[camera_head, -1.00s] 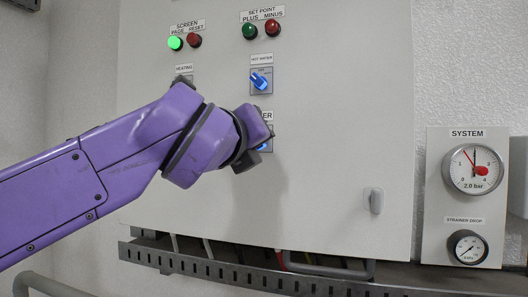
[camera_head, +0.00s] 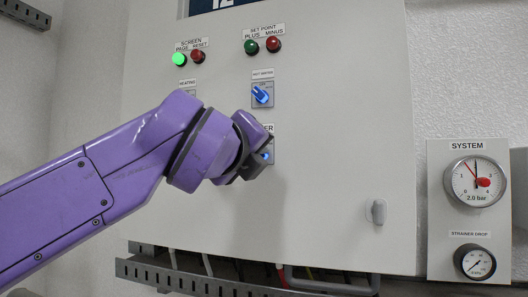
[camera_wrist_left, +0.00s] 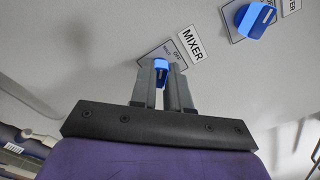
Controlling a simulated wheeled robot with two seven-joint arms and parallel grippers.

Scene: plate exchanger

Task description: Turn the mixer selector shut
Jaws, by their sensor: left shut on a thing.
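The mixer selector is a small blue knob on the grey panel, with a MIXER label above it. In the left wrist view the knob (camera_wrist_left: 161,66) sits between the two fingers of my left gripper (camera_wrist_left: 162,76), which is shut on it. An OFF mark shows on its plate by the label. In the head view my left gripper (camera_head: 257,163) is at the selector and covers most of it; only a bit of blue (camera_head: 266,155) shows. My right gripper is in neither view.
The blue hot water selector (camera_head: 262,95) is just above, tilted. The green lamp button (camera_head: 180,59) is lit on the panel (camera_head: 330,130). A panel latch (camera_head: 378,211) and the system gauge (camera_head: 477,182) are to the right. A cable tray (camera_head: 210,279) runs below.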

